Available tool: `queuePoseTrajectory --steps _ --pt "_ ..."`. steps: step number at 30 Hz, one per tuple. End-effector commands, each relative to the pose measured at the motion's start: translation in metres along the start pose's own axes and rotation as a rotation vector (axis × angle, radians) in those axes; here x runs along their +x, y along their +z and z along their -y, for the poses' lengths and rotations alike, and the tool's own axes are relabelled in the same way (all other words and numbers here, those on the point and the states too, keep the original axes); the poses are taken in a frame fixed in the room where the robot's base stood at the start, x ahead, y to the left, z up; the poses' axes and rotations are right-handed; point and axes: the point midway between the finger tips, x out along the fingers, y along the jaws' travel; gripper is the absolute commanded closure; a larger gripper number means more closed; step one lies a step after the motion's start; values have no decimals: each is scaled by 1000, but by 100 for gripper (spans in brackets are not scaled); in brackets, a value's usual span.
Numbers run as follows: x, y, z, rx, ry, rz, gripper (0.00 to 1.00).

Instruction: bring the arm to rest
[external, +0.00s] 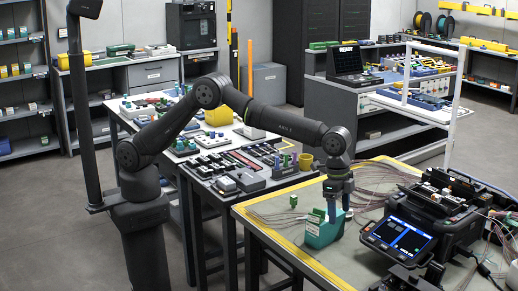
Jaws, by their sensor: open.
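A small green piece (293,201) lies behind the teal device. Thin fibre cables (385,173) run across the back of the bench. Yellow tape (275,245) marks its left edge. A second table (190,165) with tools and a yellow bin (218,115) stands behind my arm.

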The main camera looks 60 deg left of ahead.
Motion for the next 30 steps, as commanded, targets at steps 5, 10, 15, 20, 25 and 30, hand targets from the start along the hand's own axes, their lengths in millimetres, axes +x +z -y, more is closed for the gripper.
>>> queuePoseTrajectory --steps 5,10,15,20,25,30 --pt "1 -4 -37 56 7 1 30" --pt "1 -6 -72 106 13 1 30" --pt "4 -6 -102 152 19 2 30" --pt "26 -3 -101 150 19 3 30" --pt "37 -2 -101 150 18 1 30" --pt "38 -2 -101 150 18 0 30"
